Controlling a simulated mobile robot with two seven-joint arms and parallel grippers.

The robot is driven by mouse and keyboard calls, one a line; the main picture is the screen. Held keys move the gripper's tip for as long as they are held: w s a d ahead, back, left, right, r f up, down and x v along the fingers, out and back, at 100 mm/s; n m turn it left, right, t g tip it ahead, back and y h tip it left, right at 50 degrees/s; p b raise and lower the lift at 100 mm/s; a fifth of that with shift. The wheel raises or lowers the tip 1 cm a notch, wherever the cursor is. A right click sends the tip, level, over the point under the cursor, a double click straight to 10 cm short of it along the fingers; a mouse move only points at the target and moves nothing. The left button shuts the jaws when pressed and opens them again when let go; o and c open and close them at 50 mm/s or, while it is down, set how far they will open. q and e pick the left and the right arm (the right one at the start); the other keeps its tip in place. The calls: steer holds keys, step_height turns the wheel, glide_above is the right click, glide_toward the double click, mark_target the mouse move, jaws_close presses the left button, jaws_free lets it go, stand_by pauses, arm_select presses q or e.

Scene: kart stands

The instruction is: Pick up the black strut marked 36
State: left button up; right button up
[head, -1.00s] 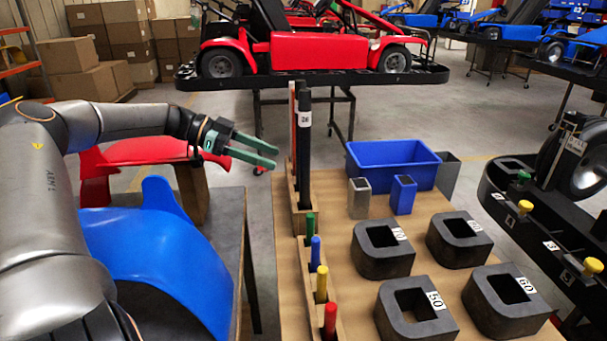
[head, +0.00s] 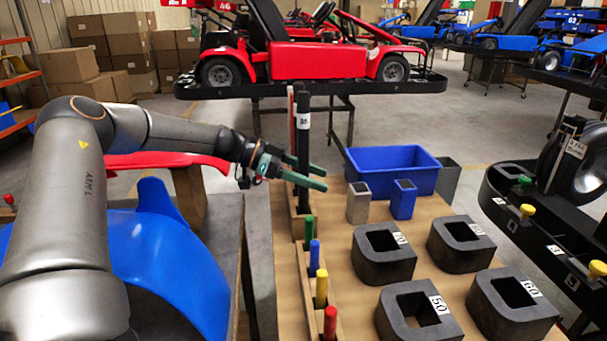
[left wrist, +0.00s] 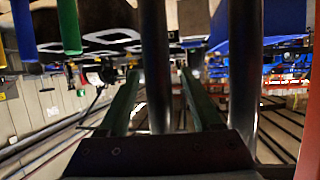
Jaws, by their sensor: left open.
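The black strut (head: 303,151) stands upright in the wooden rack at the left edge of the table. Its white label (head: 302,122) is too small to read surely. My left gripper (head: 324,179), with green fingers, is level at the strut's lower part. One finger passes behind the strut and the other in front of it. The gripper is open. In the left wrist view a dark upright bar (left wrist: 155,65) shows between the fingers, and another dark bar (left wrist: 245,75) stands outside them. My right gripper is not in view.
A reddish strut (head: 291,125) stands close beside the black one. Green, blue, yellow (head: 321,288) and red handles stand in the rack nearer me. A blue bin (head: 395,170), small cups and several black blocks (head: 384,252) are on the table. A red kart (head: 310,58) is behind.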

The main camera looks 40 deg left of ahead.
arm_select(q)
steer(key=shift+w+d+f, duration=0.15)
steer(key=shift+w+d, duration=0.05)
steer(key=shift+c, duration=0.2)
jaws_close()
stand_by(1.2)
